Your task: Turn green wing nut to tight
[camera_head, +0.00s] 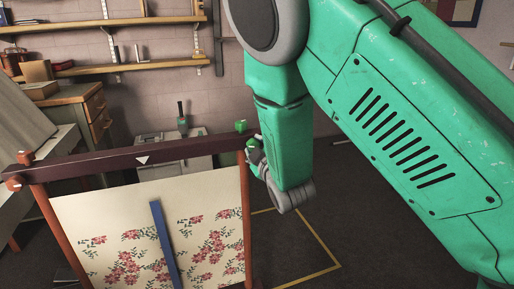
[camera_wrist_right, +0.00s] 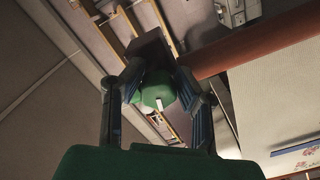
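The green wing nut (camera_wrist_right: 157,92) sits at the end of the dark top bar (camera_head: 170,151) of the fabric frame. It is faceted and has a white mark in the right wrist view. In the head view, the gripper mostly hides it. My right gripper (camera_head: 255,157) is at the bar's right end. Its fingers (camera_wrist_right: 158,78) flank the nut on both sides and appear to touch it. A green cube (camera_head: 240,126) sits on top of the bar there. A white triangle (camera_head: 142,160) marks the bar's front. My left gripper is not in view.
Floral cloth (camera_head: 95,220) hangs below the bar, with a blue strip (camera_head: 165,245) across it. Drawers (camera_head: 97,108) stand behind left. The floor right of the frame is open, with yellow tape (camera_head: 318,245).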

